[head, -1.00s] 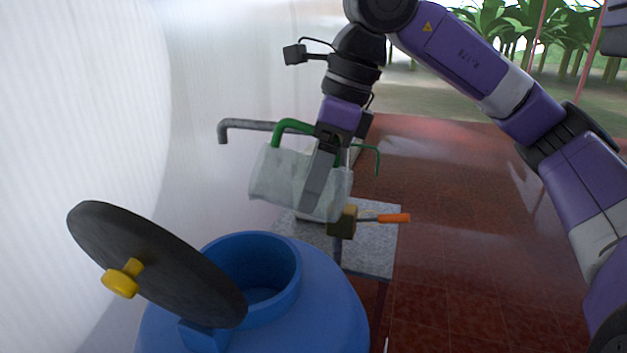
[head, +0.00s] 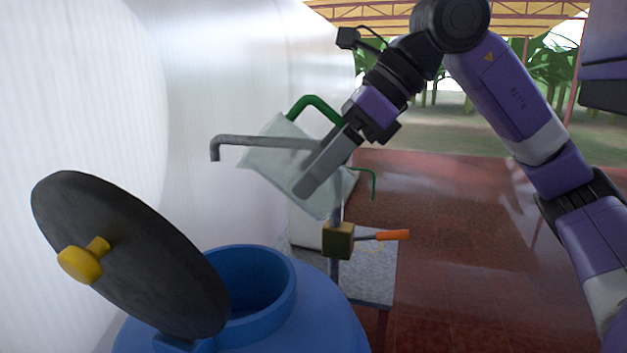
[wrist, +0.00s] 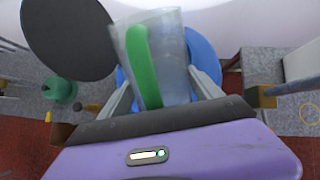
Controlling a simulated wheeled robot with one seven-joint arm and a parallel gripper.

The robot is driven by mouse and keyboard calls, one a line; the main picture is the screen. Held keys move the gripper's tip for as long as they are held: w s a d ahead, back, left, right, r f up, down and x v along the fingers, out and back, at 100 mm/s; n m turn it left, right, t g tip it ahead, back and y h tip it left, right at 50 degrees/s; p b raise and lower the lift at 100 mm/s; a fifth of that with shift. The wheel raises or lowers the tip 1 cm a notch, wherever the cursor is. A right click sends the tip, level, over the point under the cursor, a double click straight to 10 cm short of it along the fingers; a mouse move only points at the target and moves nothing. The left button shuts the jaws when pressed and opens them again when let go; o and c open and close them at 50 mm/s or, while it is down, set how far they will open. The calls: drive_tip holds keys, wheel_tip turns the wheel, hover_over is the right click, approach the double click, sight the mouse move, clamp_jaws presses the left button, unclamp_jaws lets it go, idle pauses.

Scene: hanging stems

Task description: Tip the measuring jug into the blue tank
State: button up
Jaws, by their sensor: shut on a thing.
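The measuring jug (head: 287,172) is translucent with a green handle. My gripper (head: 322,172) is shut on it and holds it in the air, tilted, up and right of the tank mouth in the head view. In the wrist view the jug (wrist: 160,55) is between the fingers with its green handle toward the camera. The blue tank (head: 318,305) stands below with its round mouth uncovered. Its black lid (head: 130,255) with a yellow knob stands propped open at the left. I cannot tell whether the jug holds liquid.
A grey pipe spout (head: 265,142) crosses near the jug. A brass valve (head: 339,241) with an orange handle (head: 393,235) is on a post above a grey stone-topped table (head: 375,275). A pale wall is at left. The red tiled floor (head: 450,230) at right is clear.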

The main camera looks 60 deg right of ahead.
drive_tip(key=shift+f+t+b, duration=0.25)
drive_tip(key=shift+t+b, duration=0.05)
drive_tip(key=shift+b, duration=0.5)
drive_tip(key=t+b, duration=0.1)
drive_tip(key=b, duration=0.2)
drive_tip(key=t+y+b, duration=0.1)
drive_tip(key=t+b, duration=0.1)
drive_tip(key=b, duration=0.1)
drive_tip(key=shift+w+a+f+b, duration=0.1)
drive_tip(key=shift+w+f+b, duration=0.1)
drive_tip(key=shift+w+b, duration=0.2)
drive_tip(key=shift+t+y+b, duration=0.3)
drive_tip(key=shift+b, duration=0.2)
drive_tip(key=shift+r, duration=0.2)
drive_tip(key=shift+f, duration=0.1)
drive_tip(key=shift+w+a+f+t+b, duration=0.1)
drive_tip(key=shift+f+t+b, duration=0.2)
drive_tip(key=shift+b, duration=0.7)
drive_tip(key=t+b, duration=0.1)
drive_tip(key=b, duration=0.1)
drive_tip(key=w+f+t+y+b, duration=0.1)
drive_tip(key=b, duration=0.2)
drive_tip(key=t+b, duration=0.1)
drive_tip(key=b, duration=0.2)
drive_tip(key=shift+w+a+f+y, duration=0.3)
drive_tip(key=shift+w+a+y, duration=0.05)
drive_tip(key=shift+a+y, duration=0.05)
drive_tip(key=shift+w+r+t+b, duration=0.1)
drive_tip(key=shift+t+b, duration=0.3)
